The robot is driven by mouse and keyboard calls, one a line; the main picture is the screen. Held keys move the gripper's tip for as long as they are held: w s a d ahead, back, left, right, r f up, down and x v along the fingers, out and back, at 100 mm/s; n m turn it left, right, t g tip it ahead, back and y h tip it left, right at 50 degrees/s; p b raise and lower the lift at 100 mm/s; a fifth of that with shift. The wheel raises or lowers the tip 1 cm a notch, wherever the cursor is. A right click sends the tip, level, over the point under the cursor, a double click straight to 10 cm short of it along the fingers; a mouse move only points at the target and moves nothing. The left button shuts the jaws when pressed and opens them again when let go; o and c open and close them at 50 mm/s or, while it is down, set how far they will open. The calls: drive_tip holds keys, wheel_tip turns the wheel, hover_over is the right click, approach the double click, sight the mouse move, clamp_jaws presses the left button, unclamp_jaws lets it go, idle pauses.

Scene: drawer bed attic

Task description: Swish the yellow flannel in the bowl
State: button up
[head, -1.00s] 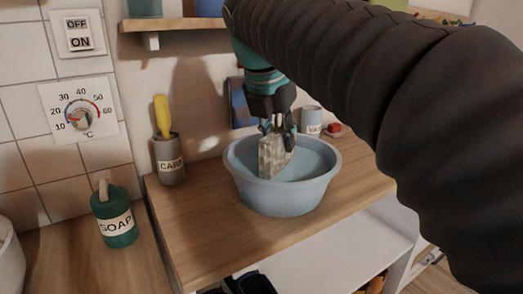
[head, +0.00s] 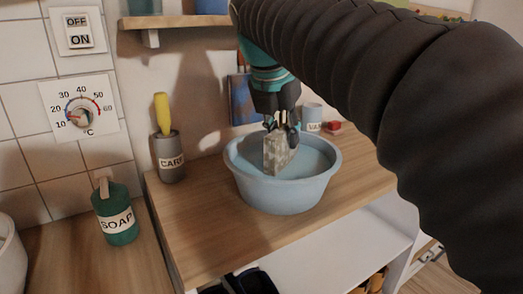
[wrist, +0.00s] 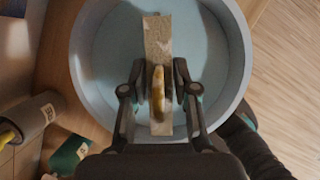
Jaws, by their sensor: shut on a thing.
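The pale blue bowl (head: 283,197) stands upright on the wooden top, and its rim also shows in the wrist view (wrist: 84,62). My gripper (head: 281,127) points down over the bowl and is shut on the flannel (head: 276,156). In the head view the flannel looks beige and mottled and hangs inside the rim. In the wrist view my gripper (wrist: 159,86) pinches its yellowish fold (wrist: 158,92), with a paler beige strip running beyond. The bowl's inside looks smooth and pale blue. I cannot tell how deep the cloth's lower end sits.
A grey pot (head: 170,158) with a yellow-handled tool stands left of the bowl. A green soap bottle (head: 116,213) stands on the left counter. A grey cup (head: 312,115) and a small red thing (head: 333,127) are behind the bowl. A shelf (head: 178,22) is above.

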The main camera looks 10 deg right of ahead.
drive_tip(key=shift+w+d, duration=0.25)
drive_tip(key=shift+d, duration=0.6)
drive_tip(key=shift+s+a, duration=0.3)
drive_tip(key=shift+a, duration=0.65)
drive_tip(key=shift+s+a, duration=0.25)
drive_tip(key=shift+a, duration=0.65)
drive_tip(key=shift+w+d, duration=0.3)
drive_tip(key=shift+d, duration=0.65)
drive_tip(key=shift+w+d, duration=0.3)
drive_tip(key=shift+d, duration=0.65)
drive_tip(key=shift+s+a, duration=0.3)
drive_tip(key=shift+a, duration=0.65)
drive_tip(key=shift+s+a, duration=0.3)
drive_tip(key=shift+a, duration=0.65)
drive_tip(key=shift+w+d, duration=0.3)
drive_tip(key=shift+d, duration=0.65)
